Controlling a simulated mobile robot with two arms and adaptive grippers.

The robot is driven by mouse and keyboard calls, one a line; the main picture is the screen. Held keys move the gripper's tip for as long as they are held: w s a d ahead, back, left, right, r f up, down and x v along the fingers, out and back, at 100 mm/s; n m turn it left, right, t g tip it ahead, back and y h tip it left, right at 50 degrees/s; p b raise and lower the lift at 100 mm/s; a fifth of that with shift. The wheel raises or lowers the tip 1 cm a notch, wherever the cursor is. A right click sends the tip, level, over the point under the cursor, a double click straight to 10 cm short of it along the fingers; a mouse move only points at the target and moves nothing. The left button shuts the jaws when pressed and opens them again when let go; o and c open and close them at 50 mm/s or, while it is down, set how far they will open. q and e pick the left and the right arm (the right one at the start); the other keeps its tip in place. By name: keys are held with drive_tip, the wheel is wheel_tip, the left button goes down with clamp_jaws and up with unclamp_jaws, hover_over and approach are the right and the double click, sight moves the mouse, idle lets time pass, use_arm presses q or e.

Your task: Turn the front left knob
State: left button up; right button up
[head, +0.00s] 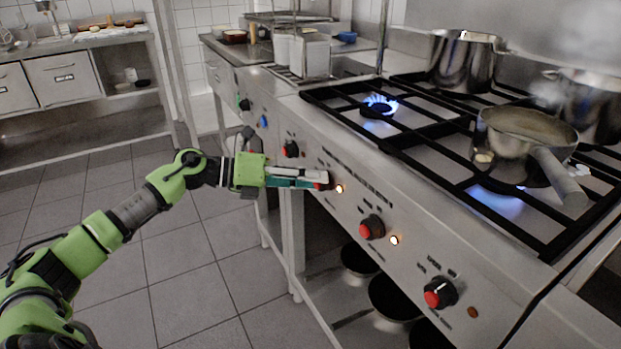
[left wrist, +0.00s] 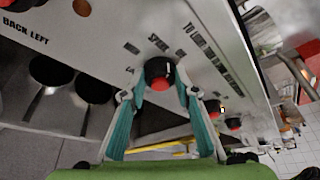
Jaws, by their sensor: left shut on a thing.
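A stove knob with a black body and red face (left wrist: 159,75) sits between the fingertips of my left gripper (head: 322,179) on the sloping control panel (head: 350,196). In the left wrist view, the teal fingers (left wrist: 162,93) reach to both sides of the knob; the gripper is shut on it. In the head view the fingers mostly cover this knob. An indicator light (head: 339,188) beside it glows. A blue flame (head: 380,104) burns on the uncovered front left burner. My right gripper is not in view.
More red-faced knobs line the panel, one in the middle (head: 371,227) with a lit light and one near the right (head: 440,292). A saucepan (head: 522,135) stands over a blue flame, its handle toward the panel edge. Pots (head: 465,62) stand behind. Tiled floor (head: 190,260) is clear.

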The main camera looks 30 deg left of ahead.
use_arm(q)
drive_tip(key=shift+s+d+m+y, duration=0.1)
drive_tip(key=shift+m+y, duration=0.7)
drive_tip(key=shift+m, duration=0.4)
drive_tip(key=o, duration=1.1)
drive_tip(key=shift+r, duration=0.1)
drive_tip(key=v, duration=1.2)
